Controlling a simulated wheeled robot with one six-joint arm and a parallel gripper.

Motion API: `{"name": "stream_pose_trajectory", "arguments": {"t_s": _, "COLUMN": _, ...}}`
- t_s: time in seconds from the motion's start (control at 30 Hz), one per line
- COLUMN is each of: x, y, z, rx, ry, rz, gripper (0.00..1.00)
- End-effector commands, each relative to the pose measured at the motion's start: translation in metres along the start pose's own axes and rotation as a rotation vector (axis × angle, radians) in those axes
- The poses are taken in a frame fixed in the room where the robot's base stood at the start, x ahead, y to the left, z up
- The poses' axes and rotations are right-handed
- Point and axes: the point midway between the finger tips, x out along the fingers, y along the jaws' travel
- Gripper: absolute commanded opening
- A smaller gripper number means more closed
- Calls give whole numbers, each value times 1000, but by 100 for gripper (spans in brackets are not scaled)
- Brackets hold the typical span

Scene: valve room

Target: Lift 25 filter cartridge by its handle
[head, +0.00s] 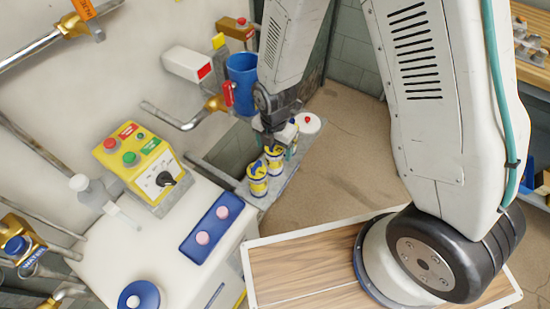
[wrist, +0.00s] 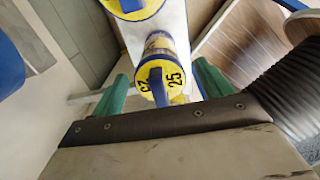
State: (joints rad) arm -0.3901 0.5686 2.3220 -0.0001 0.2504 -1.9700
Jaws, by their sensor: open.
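The 25 filter cartridge (wrist: 158,68) has a yellow top marked 25 and a blue handle across it. In the wrist view it stands between and beyond the two green fingertips of my gripper (wrist: 161,78), which are apart. No contact with the handle shows. In the head view, two yellow and blue cartridges stand on a narrow ledge; the one nearer my gripper (head: 281,146), a yellow cartridge (head: 274,161), seems to be this one, though its number is unreadable there. My gripper partly hides that spot.
A second cartridge (head: 257,180) stands close by; its yellow top also shows in the wrist view (wrist: 132,8). A white round item with a red knob (head: 308,122) stands behind. A blue container (head: 242,80) and a pipe (head: 182,122) are left of my arm.

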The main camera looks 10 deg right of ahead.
Motion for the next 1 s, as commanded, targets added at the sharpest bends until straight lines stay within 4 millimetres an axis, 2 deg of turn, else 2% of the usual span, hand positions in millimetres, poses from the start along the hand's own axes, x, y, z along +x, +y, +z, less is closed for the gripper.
{"name": "stream_pose_trajectory", "arguments": {"t_s": 0.07, "x": 0, "y": 0, "z": 0, "rx": 0, "ry": 0, "rz": 0, "gripper": 75}}
{"name": "stream_pose_trajectory", "arguments": {"t_s": 0.2, "x": 0, "y": 0, "z": 0, "rx": 0, "ry": 0, "rz": 0, "gripper": 36}}
{"name": "stream_pose_trajectory", "arguments": {"t_s": 0.3, "x": 0, "y": 0, "z": 0, "rx": 0, "ry": 0, "rz": 0, "gripper": 12}}
{"name": "stream_pose_trajectory", "arguments": {"t_s": 0.67, "x": -8, "y": 0, "z": 0, "rx": 0, "ry": -1, "rz": 1, "gripper": 12}}
{"name": "stream_pose_trajectory", "arguments": {"t_s": 0.83, "x": -29, "y": 1, "z": 0, "rx": 0, "ry": -2, "rz": 4, "gripper": 12}}
{"name": "stream_pose_trajectory", "arguments": {"t_s": 1.0, "x": -63, "y": 1, "z": 0, "rx": 0, "ry": -2, "rz": 5, "gripper": 12}}
